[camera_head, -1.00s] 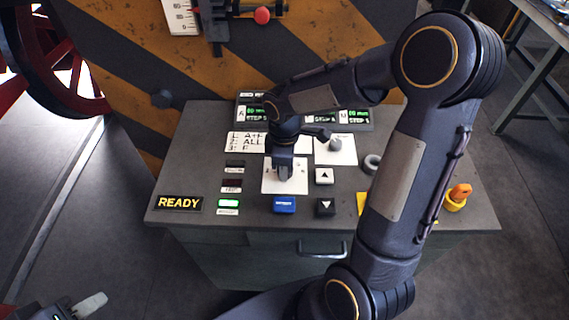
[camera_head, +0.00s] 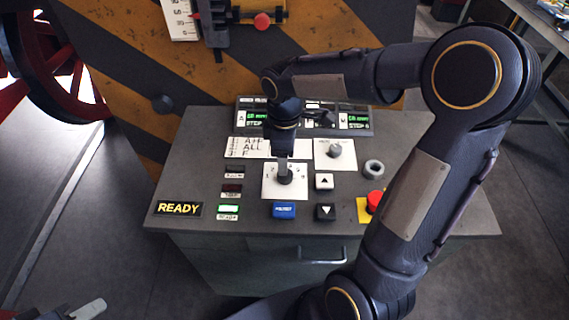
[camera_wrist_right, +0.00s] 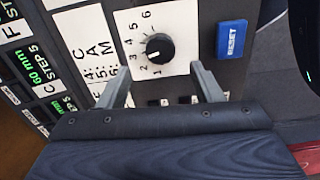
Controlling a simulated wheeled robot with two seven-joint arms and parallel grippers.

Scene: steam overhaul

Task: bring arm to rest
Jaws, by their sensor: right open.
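My right arm (camera_head: 415,195) reaches over the grey console (camera_head: 210,135) from the right. Its gripper (camera_wrist_right: 162,85) is open and empty, pointing down. Between and beyond its fingertips lies a black rotary knob (camera_wrist_right: 159,47) on a white numbered plate (camera_wrist_right: 135,20). The knob (camera_head: 285,176) also shows in the head view, just under the gripper (camera_head: 284,160). The fingers look clear of it. Of my left gripper (camera_head: 88,309), only a pale finger shows at the bottom left corner, so its opening cannot be told.
A blue RESET button (camera_head: 284,210), arrow buttons (camera_head: 325,181) and a red mushroom button (camera_head: 375,199) on yellow sit near the knob. A grey knob (camera_head: 335,150) and a display panel (camera_head: 250,117) lie behind. A READY sign (camera_head: 179,209) is lit. A striped wall rises behind.

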